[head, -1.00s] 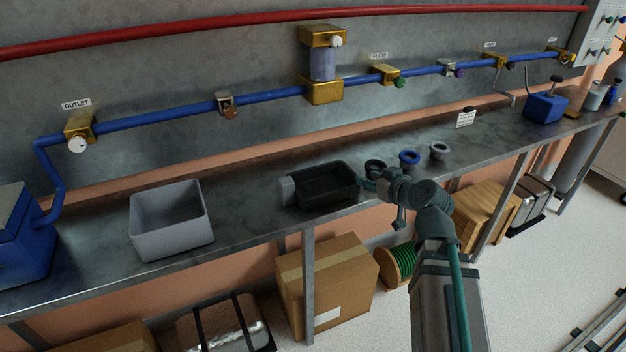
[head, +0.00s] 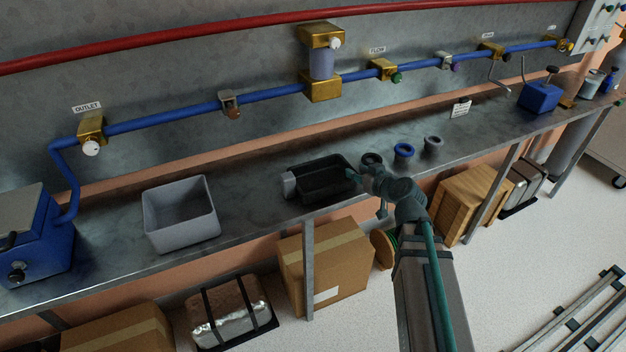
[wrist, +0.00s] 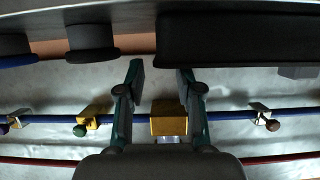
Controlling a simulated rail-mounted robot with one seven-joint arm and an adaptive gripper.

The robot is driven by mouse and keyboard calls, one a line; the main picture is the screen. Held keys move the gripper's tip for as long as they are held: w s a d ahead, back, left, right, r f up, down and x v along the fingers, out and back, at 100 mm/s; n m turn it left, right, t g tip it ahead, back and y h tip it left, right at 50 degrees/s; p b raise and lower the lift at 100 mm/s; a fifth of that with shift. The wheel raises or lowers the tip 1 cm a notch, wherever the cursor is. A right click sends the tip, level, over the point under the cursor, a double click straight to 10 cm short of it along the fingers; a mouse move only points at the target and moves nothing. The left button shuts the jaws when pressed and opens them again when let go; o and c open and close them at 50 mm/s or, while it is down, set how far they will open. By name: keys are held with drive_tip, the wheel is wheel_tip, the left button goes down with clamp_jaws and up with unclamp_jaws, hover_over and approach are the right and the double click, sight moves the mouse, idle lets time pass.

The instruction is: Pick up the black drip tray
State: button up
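The black drip tray (head: 318,197) sits on the metal bench, a shallow open box with a light grey block (head: 288,186) at its left end. In the wrist view the tray (wrist: 245,40) fills the upper right as a dark slab. My gripper (head: 354,176) is at the tray's right end in the head view. In the wrist view my gripper (wrist: 160,72) has its two fingers spread with nothing between them. The right fingertip is close to the tray's edge; I cannot tell whether it touches.
A grey bin (head: 182,229) stands left of the tray. A dark ring (head: 371,160), a blue ring (head: 403,151) and a grey ring (head: 433,144) stand right of it. A blue pipe (head: 265,95) with brass fittings runs along the wall behind. Bare bench lies between bin and tray.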

sight(349, 166)
drive_tip(key=shift+p+x, duration=0.4)
drive_tip(key=shift+x, duration=2.3)
drive_tip(key=shift+c, duration=0.3)
clamp_jaws()
